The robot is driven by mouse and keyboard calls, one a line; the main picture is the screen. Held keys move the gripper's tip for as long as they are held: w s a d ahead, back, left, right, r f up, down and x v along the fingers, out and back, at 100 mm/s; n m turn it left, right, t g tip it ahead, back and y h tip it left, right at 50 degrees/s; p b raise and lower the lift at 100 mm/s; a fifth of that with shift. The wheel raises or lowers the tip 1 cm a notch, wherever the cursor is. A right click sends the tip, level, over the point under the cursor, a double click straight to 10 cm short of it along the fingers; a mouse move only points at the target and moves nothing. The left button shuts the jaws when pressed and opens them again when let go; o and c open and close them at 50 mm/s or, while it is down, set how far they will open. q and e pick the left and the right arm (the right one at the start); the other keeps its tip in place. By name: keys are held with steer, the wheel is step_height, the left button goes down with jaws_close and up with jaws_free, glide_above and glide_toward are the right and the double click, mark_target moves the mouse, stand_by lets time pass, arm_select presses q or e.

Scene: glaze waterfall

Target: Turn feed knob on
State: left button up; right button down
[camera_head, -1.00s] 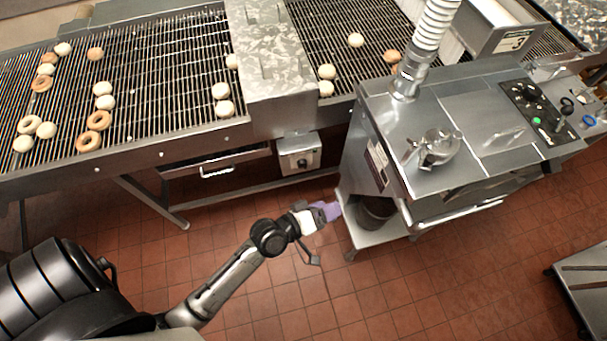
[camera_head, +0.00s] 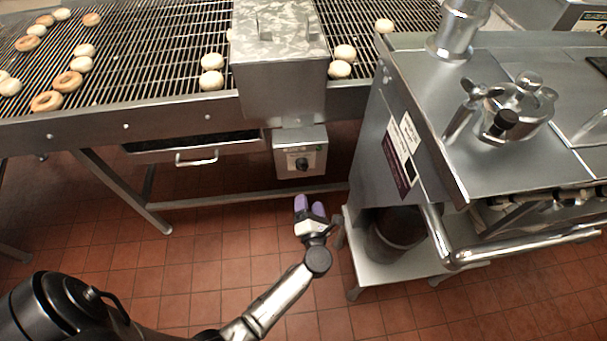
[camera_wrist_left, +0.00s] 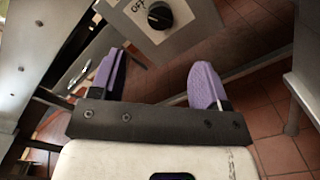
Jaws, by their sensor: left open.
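The feed knob (camera_head: 302,164) is a round black knob on the front of a grey metal box under the conveyor. In the left wrist view the knob (camera_wrist_left: 160,15) is at the top, on a plate with "OFF" lettering to its left. My left gripper (camera_head: 310,205) is below the box in the head view, apart from the knob. Its two purple fingers are spread, with nothing between them; in the wrist view (camera_wrist_left: 157,80) the knob lies beyond the fingertips, roughly between them. My right gripper is not in view.
The conveyor (camera_head: 150,60) carries several donuts and pale dough rounds, with a metal hood (camera_head: 280,60) over it. A drawer (camera_head: 195,148) is left of the knob box. A steel machine (camera_head: 440,140) with a low shelf (camera_head: 365,265) stands close on the right. Tiled floor lies below.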

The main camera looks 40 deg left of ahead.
mark_target(303, 169)
arm_select(q)
steer(key=shift+g, duration=0.3)
steer(key=b+x, duration=0.3)
steer(key=x, duration=1.1)
steer(key=shift+s+a+f, duration=0.1)
steer(key=shift+s+f, duration=0.05)
steer(key=shift+s, duration=0.05)
steer(key=c, duration=0.8)
steer(key=shift+c, duration=0.3)
